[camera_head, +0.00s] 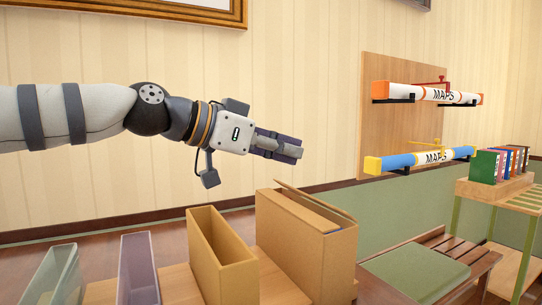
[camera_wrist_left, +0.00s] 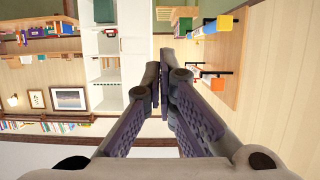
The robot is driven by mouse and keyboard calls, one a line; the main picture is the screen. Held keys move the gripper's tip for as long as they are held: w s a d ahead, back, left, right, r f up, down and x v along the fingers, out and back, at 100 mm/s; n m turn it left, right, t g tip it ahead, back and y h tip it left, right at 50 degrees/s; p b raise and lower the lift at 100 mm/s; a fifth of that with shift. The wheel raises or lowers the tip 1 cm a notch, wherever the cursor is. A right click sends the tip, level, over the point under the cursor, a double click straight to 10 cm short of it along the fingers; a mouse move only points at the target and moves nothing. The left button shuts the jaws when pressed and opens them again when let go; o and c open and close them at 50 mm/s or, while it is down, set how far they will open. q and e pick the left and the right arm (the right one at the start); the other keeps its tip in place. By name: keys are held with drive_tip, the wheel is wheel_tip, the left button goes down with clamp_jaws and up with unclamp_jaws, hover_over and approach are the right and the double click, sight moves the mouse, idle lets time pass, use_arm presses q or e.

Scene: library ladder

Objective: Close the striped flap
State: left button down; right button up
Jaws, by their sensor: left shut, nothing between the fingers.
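My left gripper (camera_head: 292,149) reaches in from the left in the head view, shut and empty, in the air above the boxes. Its closed fingers also show in the left wrist view (camera_wrist_left: 161,88). Below it stands a tan cardboard box (camera_head: 318,251) with a thin flap (camera_head: 314,206) along its top. The flap is tilted up a little, with a narrow gap under it. The gripper is above the flap and apart from it. I cannot make out stripes on this flap. No clearly striped flap shows in either view. My right gripper is not in view.
An open tan file box (camera_head: 218,262) and clear holders (camera_head: 138,270) stand left of the cardboard box. Two map tubes, orange-ended (camera_head: 428,94) and blue (camera_head: 420,159), hang on a wooden panel. A slatted bench (camera_head: 455,255) and a book rack (camera_head: 500,188) are at right.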

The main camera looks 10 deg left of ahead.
sight(292, 206)
use_arm(q)
drive_tip(key=x, duration=0.5)
drive_tip(key=shift+w+d+f, duration=0.1)
drive_tip(key=shift+w+d, duration=0.05)
drive_tip(key=shift+d, duration=0.25)
drive_tip(key=a+f, duration=0.1)
drive_tip(key=s+a+f, duration=0.1)
drive_tip(key=shift+s+a+f, duration=0.15)
drive_tip(key=shift+s+f, duration=0.1)
drive_tip(key=shift+f, duration=0.25)
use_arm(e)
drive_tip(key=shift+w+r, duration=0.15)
use_arm(q)
drive_tip(key=shift+s+a+p, duration=0.2)
drive_tip(key=shift+s+p, duration=0.05)
drive_tip(key=shift+p, duration=0.1)
drive_tip(key=shift+s+a+f, duration=0.3)
drive_tip(key=shift+a+f, duration=0.2)
drive_tip(key=shift+f, duration=0.3)
drive_tip(key=shift+s+a, duration=0.1)
drive_tip(key=shift+a, duration=0.05)
drive_tip(key=shift+f, duration=0.1)
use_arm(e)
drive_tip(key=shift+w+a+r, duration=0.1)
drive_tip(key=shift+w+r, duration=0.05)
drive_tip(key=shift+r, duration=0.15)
